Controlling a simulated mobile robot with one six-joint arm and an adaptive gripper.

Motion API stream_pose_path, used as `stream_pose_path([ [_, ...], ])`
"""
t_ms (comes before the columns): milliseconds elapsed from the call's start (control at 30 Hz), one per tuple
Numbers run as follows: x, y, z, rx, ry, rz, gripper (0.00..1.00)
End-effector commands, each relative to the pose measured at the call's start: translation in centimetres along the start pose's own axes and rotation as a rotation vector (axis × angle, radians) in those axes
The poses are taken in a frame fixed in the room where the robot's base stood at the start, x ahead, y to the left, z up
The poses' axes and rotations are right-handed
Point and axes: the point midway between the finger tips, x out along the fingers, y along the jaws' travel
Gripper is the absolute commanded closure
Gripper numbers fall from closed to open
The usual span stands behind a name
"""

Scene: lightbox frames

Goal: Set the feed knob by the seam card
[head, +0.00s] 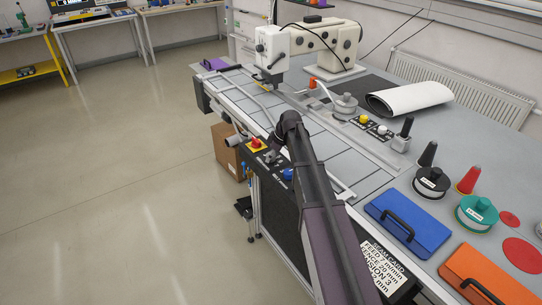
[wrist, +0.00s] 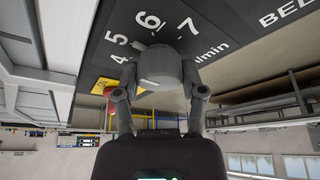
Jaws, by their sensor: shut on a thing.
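The feed knob (wrist: 158,62) is a grey round knob on a dark panel in the wrist view. White numbers 4, 5, 6 and 7 and the end of "m/min" show around it. A small pointer mark seems to lie near 5 and 6; its exact setting is hard to read. My gripper (wrist: 160,78) is shut on the knob, a finger on each side. In the head view my gripper (head: 274,156) is at the machine's front panel, and my arm hides the knob. The white seam card (head: 384,266) reads "FEED 7 m/min", with fence and tension lines below.
A red stop button on yellow (head: 256,145) sits beside my gripper, and a blue button (head: 288,174) is just right. A blue case (head: 408,222) and an orange case (head: 484,275) lie on the table. A cardboard box (head: 228,150) stands under the machine. Floor at left is clear.

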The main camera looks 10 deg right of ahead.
Motion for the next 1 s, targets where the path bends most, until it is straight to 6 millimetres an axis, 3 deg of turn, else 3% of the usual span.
stream_pose_path([
  [1000,0.07,-0.18,-0.1,0.829,-0.001,0.344,0.94],
])
